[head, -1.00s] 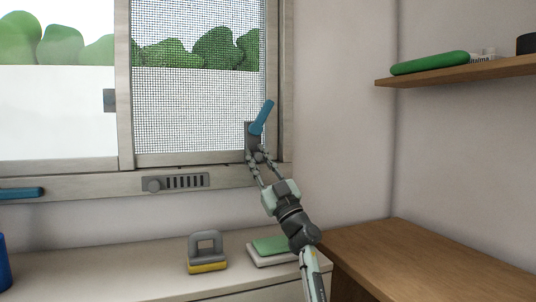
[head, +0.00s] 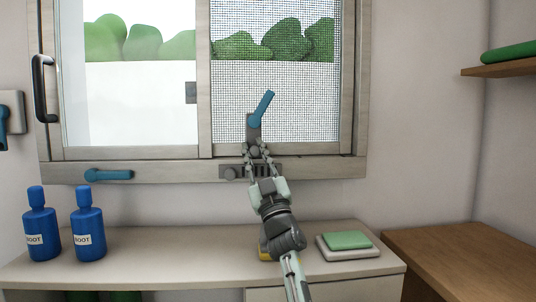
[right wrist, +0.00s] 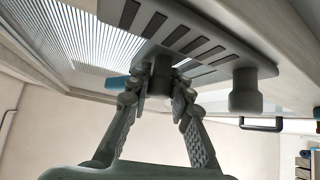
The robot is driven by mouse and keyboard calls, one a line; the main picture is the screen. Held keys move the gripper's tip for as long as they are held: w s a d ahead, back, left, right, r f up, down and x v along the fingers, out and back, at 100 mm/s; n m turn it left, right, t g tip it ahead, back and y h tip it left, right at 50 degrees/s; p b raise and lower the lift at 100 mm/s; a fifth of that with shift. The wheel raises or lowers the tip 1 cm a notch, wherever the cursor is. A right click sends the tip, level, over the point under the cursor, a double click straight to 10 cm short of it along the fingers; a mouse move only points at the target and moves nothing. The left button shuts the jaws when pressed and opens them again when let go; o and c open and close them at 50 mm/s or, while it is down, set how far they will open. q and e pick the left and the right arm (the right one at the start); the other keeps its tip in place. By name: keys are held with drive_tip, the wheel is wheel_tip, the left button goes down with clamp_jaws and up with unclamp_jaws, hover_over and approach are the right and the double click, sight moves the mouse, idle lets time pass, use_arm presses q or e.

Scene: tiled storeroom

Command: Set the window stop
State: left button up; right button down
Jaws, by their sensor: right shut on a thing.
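The window stop (head: 253,131) is a small grey piece with a blue lever (head: 263,107) tilted up to the right. My right gripper (head: 258,150) is shut on its grey lower part, in front of the window's lower frame. In the right wrist view, the fingers (right wrist: 157,88) pinch a grey round stub. A grey slotted plate (head: 275,171) with a round knob (head: 231,172) runs along the sill. My fingers partly cover it. Its dark slots (right wrist: 195,45) lie close beyond my fingers. I cannot tell whether the stop touches it. My left gripper is out of view.
Below is a pale counter (head: 170,262) with two blue bottles (head: 88,225) at left and a green pad (head: 347,240) on a pale block at right. A yellow-based item is mostly hidden behind my right arm. A blue lever handle (head: 110,175) sits on the sill. A wooden shelf (head: 505,69) juts out at right.

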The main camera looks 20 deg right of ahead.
drive_tip(key=shift+a, duration=0.25)
drive_tip(key=c, duration=1.3)
unclamp_jaws()
drive_tip(key=shift+a, duration=0.15)
drive_tip(key=shift+c, duration=0.2)
